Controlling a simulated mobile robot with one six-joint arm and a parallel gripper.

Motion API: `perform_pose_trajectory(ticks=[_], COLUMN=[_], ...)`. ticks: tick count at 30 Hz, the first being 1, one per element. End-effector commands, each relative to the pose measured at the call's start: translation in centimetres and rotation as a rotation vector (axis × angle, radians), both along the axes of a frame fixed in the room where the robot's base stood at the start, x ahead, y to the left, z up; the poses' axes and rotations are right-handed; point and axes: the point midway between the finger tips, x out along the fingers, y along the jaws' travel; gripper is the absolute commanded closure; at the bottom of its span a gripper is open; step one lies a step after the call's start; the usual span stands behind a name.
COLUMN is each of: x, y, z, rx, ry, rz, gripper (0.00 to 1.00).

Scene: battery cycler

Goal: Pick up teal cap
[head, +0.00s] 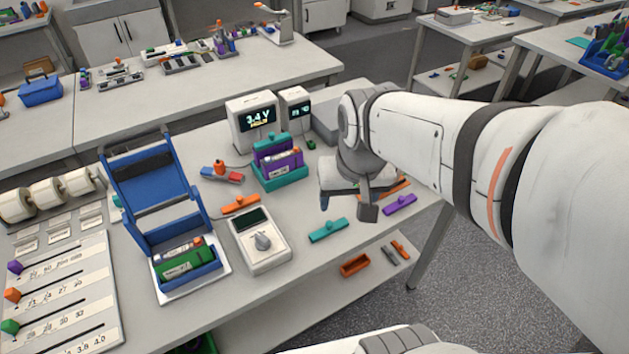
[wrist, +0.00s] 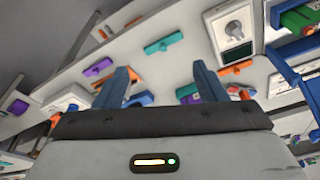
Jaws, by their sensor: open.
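The teal cap (head: 328,230) is a short bar with a small raised knob, lying on the worktable's right part, near the front edge. It also shows in the wrist view (wrist: 163,44), above the gap between my fingertips. My gripper (head: 346,206) is open and empty, with its fingers apart. In the head view it hangs above the table, behind and slightly right of the teal cap, not touching it. In the wrist view both blue fingers (wrist: 161,80) stand clear of the cap.
A purple cap (head: 400,205) lies right of the teal cap. An orange cap (head: 240,205) lies behind a grey meter with a dial (head: 258,241). A teal holder with a purple part (head: 280,172) stands behind my gripper's left. A blue frame (head: 150,185) stands at left.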

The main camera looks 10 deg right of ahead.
Motion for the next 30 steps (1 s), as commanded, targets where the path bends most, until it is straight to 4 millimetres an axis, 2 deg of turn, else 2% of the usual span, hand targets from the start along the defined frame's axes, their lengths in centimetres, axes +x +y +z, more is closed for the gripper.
perform_pose_trajectory(ticks=[1, 6, 12, 18, 30], x=[1.4, 5.7, 9.2, 10.5, 10.8], y=[-0.1, -0.3, -0.4, -0.5, -0.4], z=[-2.1, -7.1, -12.2, -14.7, -18.9], rx=[0.007, 0.03, 0.041, 0.042, 0.042], ry=[0.035, 0.124, 0.197, 0.226, 0.231], rz=[-0.038, -0.179, -0.306, -0.362, -0.367], gripper=[0.31, 0.3, 0.3, 0.3, 0.3])
